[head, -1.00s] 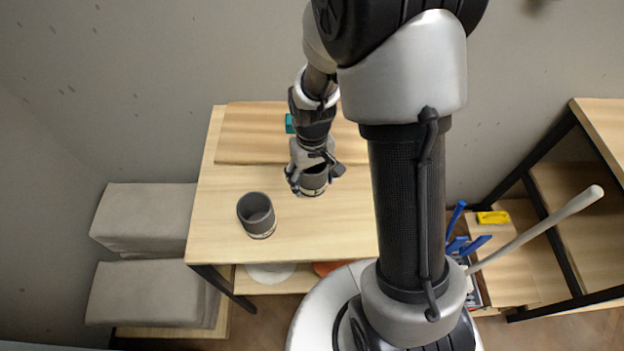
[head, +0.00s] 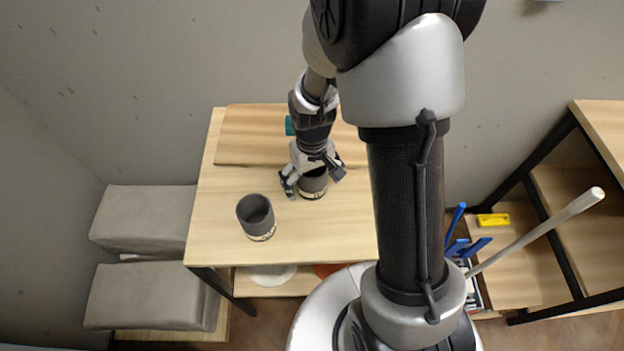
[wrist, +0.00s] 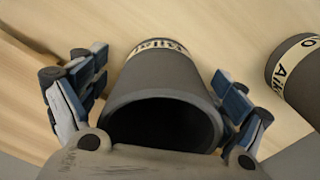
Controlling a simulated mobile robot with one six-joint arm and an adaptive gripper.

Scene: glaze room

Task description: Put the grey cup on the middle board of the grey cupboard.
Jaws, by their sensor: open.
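Two grey cups with pale lettered bands stand on the wooden table. One cup (head: 313,186) is between the fingers of my gripper (head: 314,182). In the wrist view this cup (wrist: 160,82) shows its dark open mouth towards me, with a finger on each side. My gripper (wrist: 155,100) is open around it, with gaps between fingers and cup. The other cup (head: 256,217) stands nearer and to the left; it also shows at the right edge of the wrist view (wrist: 297,75). I cannot make out a grey cupboard.
A raised wooden board (head: 250,140) lies at the table's back, with a teal thing (head: 289,125) by my wrist. Grey cushioned blocks (head: 150,295) stand left. A black-framed shelf (head: 560,210) and a pale stick (head: 540,228) are right. The table's front (head: 310,248) is clear.

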